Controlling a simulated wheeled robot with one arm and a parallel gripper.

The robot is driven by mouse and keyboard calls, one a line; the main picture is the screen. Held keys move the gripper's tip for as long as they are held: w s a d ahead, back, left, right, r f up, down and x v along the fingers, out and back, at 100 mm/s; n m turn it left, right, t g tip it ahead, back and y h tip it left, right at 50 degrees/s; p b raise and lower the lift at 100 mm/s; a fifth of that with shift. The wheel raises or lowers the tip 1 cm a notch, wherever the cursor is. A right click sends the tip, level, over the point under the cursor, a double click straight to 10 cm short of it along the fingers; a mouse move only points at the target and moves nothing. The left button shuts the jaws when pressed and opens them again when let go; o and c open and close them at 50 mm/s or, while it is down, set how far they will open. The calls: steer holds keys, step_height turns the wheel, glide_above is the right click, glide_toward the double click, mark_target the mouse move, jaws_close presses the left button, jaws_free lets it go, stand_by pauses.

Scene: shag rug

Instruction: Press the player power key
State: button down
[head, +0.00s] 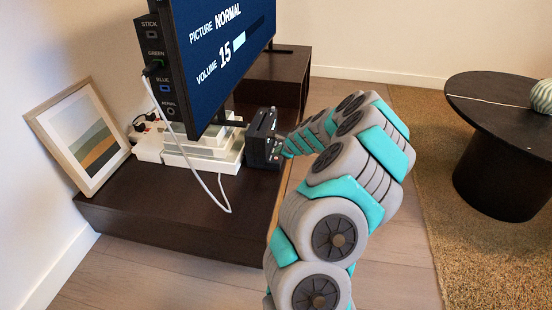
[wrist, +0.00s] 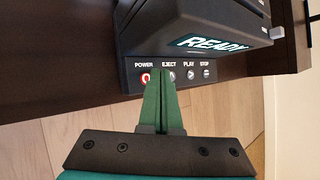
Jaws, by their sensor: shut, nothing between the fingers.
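The player is a black box (head: 261,138) at the front edge of the dark TV bench in the head view. In the wrist view the player (wrist: 190,25) shows a lit READY display and a front row of keys labelled POWER, EJECT, PLAY and STOP. My gripper (wrist: 161,70) is shut and empty.
The TV (head: 215,55) stands left of the player, showing picture and volume text, with labelled ports on its side. A white cable (head: 205,185) hangs in front of white boxes (head: 205,150). A framed picture (head: 78,135) leans on the wall. A round black table (head: 500,125) stands right.

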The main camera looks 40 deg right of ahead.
mark_target(278, 161)
steer(key=shift+r+p, duration=2.3)
steer(key=shift+r, duration=0.25)
